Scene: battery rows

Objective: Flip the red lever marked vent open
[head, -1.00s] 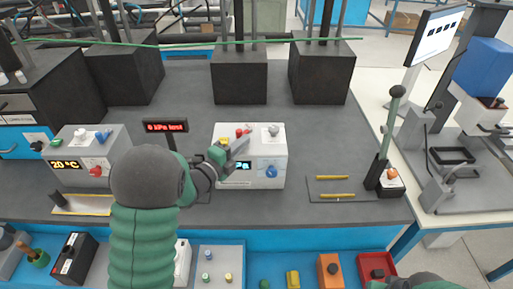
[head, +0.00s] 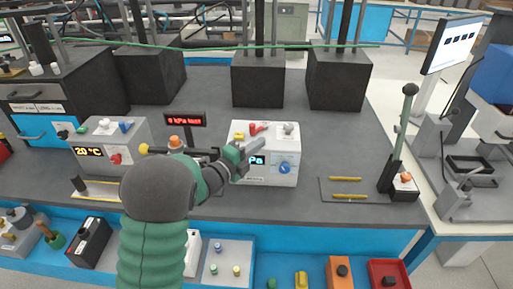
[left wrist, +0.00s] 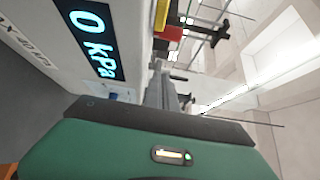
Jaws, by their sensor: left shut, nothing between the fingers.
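A white control box (head: 290,172) stands mid-bench in the head view. On its top are a small red lever (head: 258,127), a yellow part (head: 238,136) and a grey knob (head: 288,128). A blue knob (head: 285,168) is on its front, beside a display ending in "Pa". My left gripper (head: 258,147) is shut and empty, its tips in front of the box's upper front, below the red lever. Contact cannot be told. The left wrist view shows the display reading "0 kPa" (left wrist: 92,40), a red part (left wrist: 170,38) and the shut fingers (left wrist: 158,90). My right gripper is out of view.
A grey box reading 20 °C (head: 98,158) and a red-lettered sign (head: 185,120) stand left. A tall lever (head: 402,130) and a flat tray with yellow rods (head: 328,188) are right. Black blocks (head: 257,80) line the back.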

